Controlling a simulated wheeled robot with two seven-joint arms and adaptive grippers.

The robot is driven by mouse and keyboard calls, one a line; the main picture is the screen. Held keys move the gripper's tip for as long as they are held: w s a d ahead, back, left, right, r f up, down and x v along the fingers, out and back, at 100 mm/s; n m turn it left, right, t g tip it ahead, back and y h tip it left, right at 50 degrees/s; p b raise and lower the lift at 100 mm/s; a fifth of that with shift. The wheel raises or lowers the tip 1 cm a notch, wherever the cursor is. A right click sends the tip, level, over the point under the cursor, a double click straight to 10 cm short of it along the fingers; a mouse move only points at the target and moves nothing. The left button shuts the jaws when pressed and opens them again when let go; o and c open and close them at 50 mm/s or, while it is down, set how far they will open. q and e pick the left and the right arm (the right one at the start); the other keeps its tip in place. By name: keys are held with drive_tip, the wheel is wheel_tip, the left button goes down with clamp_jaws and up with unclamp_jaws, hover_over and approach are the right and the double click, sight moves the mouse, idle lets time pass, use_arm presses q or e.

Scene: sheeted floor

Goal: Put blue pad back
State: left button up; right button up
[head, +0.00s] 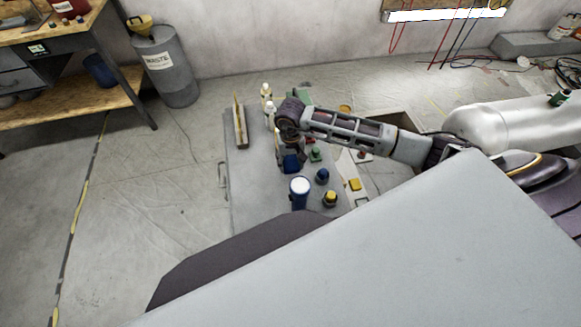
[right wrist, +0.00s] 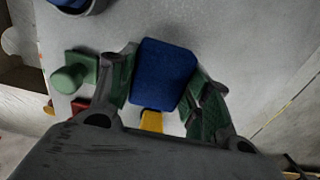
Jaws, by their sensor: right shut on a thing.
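The blue pad (right wrist: 164,75) is a rounded blue block between the two green-lined fingers of my right gripper (right wrist: 160,92) in the right wrist view. The gripper is shut on it. In the head view the pad (head: 291,164) shows just below my right gripper (head: 289,148), over the grey board. I cannot tell for certain whether it touches the board. My left gripper is not in view.
On the grey board (head: 255,190) stand a blue can with a white top (head: 299,190), a small blue piece (head: 322,176), a yellow-topped piece (head: 331,198), green pieces (head: 316,154) and white bottles (head: 266,92). A wooden holder (head: 240,125) lies at left. The board's left part looks clear.

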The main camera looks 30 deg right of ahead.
sight(290, 167)
wheel_tip(290, 167, down, 2)
drive_tip(key=shift+f+b, duration=0.15)
drive_tip(key=shift+b, duration=0.4)
drive_tip(key=shift+f+b, duration=0.3)
drive_tip(key=shift+f, duration=0.4)
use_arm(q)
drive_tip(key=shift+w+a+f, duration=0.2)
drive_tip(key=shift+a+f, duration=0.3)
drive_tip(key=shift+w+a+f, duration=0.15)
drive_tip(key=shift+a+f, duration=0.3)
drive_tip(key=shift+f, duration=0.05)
use_arm(e)
drive_tip(key=shift+f, duration=0.1)
drive_tip(key=o, duration=1)
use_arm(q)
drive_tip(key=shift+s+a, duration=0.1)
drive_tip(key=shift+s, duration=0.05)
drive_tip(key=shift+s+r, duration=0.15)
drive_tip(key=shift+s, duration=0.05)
